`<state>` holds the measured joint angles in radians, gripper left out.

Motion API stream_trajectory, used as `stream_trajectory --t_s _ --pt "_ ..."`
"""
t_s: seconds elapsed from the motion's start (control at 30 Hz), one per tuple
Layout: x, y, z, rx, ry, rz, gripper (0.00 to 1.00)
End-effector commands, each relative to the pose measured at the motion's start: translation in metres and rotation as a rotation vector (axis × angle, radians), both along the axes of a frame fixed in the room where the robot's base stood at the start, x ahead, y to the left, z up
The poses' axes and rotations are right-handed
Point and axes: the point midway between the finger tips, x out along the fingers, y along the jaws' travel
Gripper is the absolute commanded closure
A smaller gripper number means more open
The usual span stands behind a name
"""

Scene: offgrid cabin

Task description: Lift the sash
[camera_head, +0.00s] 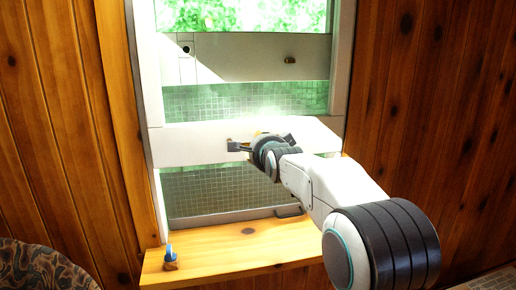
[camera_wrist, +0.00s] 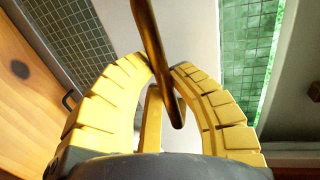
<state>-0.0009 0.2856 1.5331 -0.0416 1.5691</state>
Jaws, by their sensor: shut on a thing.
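The window sash has a pale lower rail (camera_head: 185,145), which stands above the sill with a gap under it. Greenish panes show over this rail. A dark lift handle (camera_head: 236,146) sits on the rail's front, and in the wrist view it is a brown metal bar (camera_wrist: 150,35). My gripper (camera_head: 247,147) is at the handle, coming from the lower right. In the wrist view its yellow fingers (camera_wrist: 162,78) are closed around the bar. My gripper hides part of the handle and rail.
A mesh screen (camera_head: 215,190) with a dark bottom bar fills the gap below the rail. The wooden sill (camera_head: 235,250) holds a small blue-topped object (camera_head: 169,255) at its left. A grey upper rail (camera_head: 235,57) crosses above. A patterned chair (camera_head: 40,270) is at lower left.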

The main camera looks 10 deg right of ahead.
Motion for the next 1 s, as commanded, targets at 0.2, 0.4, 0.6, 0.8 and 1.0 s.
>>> stream_trajectory --t_s 0.2,0.4,0.6,0.8,1.0 --pt "0.0 0.0 0.003 0.0 -0.007 0.0 1.0" --pt "0.0 0.0 0.002 0.0 -0.004 0.0 0.67" --pt "0.0 0.0 0.001 0.0 -0.002 0.0 0.53" --pt "0.0 0.0 0.0 0.0 -0.001 0.0 0.53" --pt "-0.011 0.0 0.003 0.0 -0.002 0.0 0.53"
